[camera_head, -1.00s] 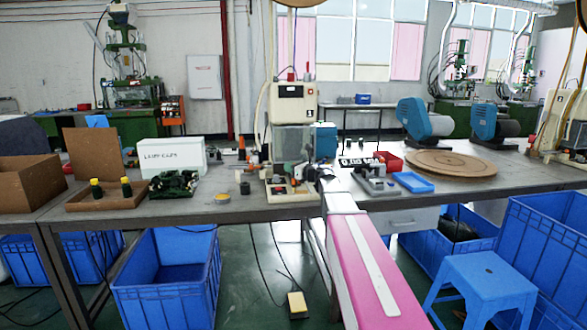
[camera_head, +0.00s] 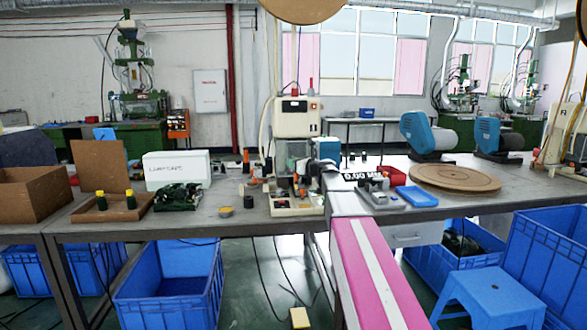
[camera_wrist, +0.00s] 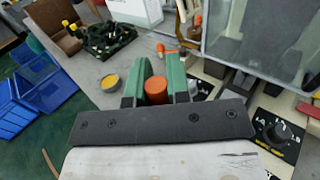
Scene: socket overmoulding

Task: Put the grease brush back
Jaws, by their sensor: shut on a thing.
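My gripper (camera_wrist: 158,68) has two green fingers in the wrist view. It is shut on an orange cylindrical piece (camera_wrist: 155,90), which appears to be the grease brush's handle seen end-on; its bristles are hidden. A yellow-topped tin (camera_wrist: 108,82) lies on the table left of the fingers and also shows in the head view (camera_head: 226,212). A black cup (camera_head: 248,202) stands just right of the tin in the head view. In that view, my gripper and the brush cannot be clearly made out against the machine.
The moulding machine (camera_head: 297,120) stands right of the cup, with its clear guard (camera_wrist: 262,40) close to my gripper. Blue tray (camera_head: 417,196) lies right.

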